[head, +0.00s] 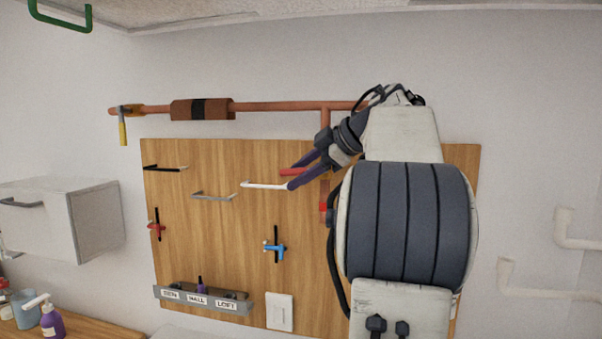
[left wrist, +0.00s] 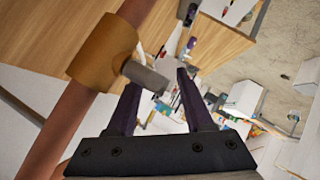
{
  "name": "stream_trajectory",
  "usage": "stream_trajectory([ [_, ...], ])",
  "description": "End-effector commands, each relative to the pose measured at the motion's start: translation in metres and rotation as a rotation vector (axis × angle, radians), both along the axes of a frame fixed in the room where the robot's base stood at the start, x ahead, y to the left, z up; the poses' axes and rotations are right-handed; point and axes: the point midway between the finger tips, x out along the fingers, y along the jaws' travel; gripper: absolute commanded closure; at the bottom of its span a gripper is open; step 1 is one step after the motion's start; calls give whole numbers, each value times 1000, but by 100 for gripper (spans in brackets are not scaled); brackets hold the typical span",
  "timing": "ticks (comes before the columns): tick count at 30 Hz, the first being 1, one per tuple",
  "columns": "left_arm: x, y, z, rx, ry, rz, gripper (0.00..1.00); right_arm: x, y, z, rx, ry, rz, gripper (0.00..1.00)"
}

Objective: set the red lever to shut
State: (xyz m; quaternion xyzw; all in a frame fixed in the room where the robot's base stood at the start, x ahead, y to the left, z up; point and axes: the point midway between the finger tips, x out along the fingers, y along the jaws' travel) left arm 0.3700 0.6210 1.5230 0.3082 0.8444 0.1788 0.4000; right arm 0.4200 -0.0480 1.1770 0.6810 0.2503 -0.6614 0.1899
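In the left wrist view the fingers (left wrist: 158,78) stand apart, with a grey stub (left wrist: 146,77) of a brass fitting (left wrist: 102,52) near the left fingertip. No red handle is clear there. My right gripper is out of view.
The board (head: 215,165) carries white and grey bar handles, a blue lever (head: 275,248), another red handle (head: 157,227) and a labelled grey rack (head: 203,298). A yellow lever (head: 123,132) hangs from the horizontal pipe (head: 280,106). My arm hides the board's right part.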

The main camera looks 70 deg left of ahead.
Motion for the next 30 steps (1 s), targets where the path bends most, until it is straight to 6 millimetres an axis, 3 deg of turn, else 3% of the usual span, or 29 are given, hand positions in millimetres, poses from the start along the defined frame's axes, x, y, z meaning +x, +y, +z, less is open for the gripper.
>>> stream_trajectory([
  [11,5,-4,5,5,-2,-5,49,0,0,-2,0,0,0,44],
  [24,45,-58,50,4,-2,-5,49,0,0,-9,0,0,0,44],
  [30,52,-69,59,1,0,-3,49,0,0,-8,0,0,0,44],
])
